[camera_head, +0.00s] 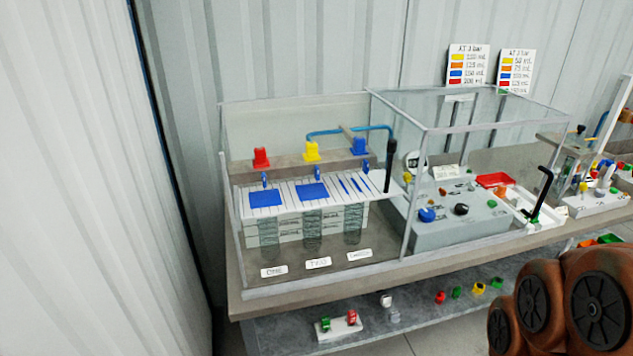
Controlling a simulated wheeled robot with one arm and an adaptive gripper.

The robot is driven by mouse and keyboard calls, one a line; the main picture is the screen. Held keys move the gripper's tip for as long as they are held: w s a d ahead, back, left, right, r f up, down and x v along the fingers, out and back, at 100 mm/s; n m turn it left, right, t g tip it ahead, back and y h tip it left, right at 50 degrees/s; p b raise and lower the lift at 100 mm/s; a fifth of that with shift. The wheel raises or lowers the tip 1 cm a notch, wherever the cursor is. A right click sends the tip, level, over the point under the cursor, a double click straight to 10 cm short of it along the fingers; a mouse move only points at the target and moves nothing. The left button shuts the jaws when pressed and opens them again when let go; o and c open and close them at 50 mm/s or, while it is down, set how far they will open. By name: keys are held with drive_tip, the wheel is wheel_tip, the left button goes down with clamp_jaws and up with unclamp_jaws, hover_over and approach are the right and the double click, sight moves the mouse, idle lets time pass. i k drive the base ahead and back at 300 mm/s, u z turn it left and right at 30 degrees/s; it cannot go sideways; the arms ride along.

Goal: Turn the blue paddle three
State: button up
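A triplex pump unit (305,225) stands in a clear-walled enclosure on the left of the bench. Three small blue paddles stick up along its rear edge: left (264,179), middle (310,173) and right (365,165). Behind them stand a red piece (261,157), a yellow piece (311,152) and a blue piece (358,146). White labels lie in front, the left (273,271), middle (318,263) and right (359,254); the right one is hard to read. A black upright lever (389,165) stands at the unit's right end. My gripper is not in view.
The bench (400,268) continues right with a grey panel (455,232) of coloured knobs and a black bent handle (541,193). Clear walls and posts (413,195) surround the unit. A lower shelf (370,325) holds small coloured parts. A white wall (90,190) stands at left.

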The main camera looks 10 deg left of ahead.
sight(365, 164)
drive_tip(key=k, duration=1.05)
drive_tip(key=u, duration=0.85)
drive_tip(key=i, duration=0.75)
drive_tip(key=u, duration=0.05)
